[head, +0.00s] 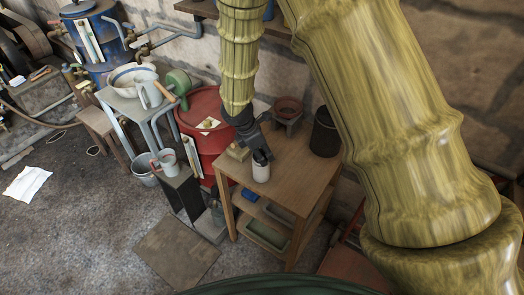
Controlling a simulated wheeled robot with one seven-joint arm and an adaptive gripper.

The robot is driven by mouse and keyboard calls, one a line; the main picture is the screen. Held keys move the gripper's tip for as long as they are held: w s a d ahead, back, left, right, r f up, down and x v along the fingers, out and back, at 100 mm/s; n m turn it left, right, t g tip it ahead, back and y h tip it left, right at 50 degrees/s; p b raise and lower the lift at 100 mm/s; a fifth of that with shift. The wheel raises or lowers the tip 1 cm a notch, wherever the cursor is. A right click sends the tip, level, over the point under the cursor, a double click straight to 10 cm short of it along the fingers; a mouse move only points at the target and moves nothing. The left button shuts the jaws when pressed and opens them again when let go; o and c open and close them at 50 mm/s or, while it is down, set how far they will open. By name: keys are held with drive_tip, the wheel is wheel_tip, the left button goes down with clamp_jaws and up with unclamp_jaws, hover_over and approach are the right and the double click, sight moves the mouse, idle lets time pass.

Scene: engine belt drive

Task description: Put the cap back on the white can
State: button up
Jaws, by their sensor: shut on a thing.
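The white can (261,173) stands upright on the wooden table near its front left edge. My gripper (258,152) points down at the can's top. It is shut on a small dark piece, which looks like the cap (261,157). The cap is at the can's mouth, but I cannot tell whether it touches the rim or is a little above it. My fingers partly hide the cap and the can's top.
On the wooden table (290,178) a tan block (238,151) is just left of the can. A dark cylindrical pot (325,132) and a reddish bowl on a stand (288,109) are behind. A red drum (205,125) stands to the left. The table's front right is clear.

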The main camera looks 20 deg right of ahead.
drive_tip(key=shift+f, duration=0.35)
drive_tip(key=o, duration=0.9)
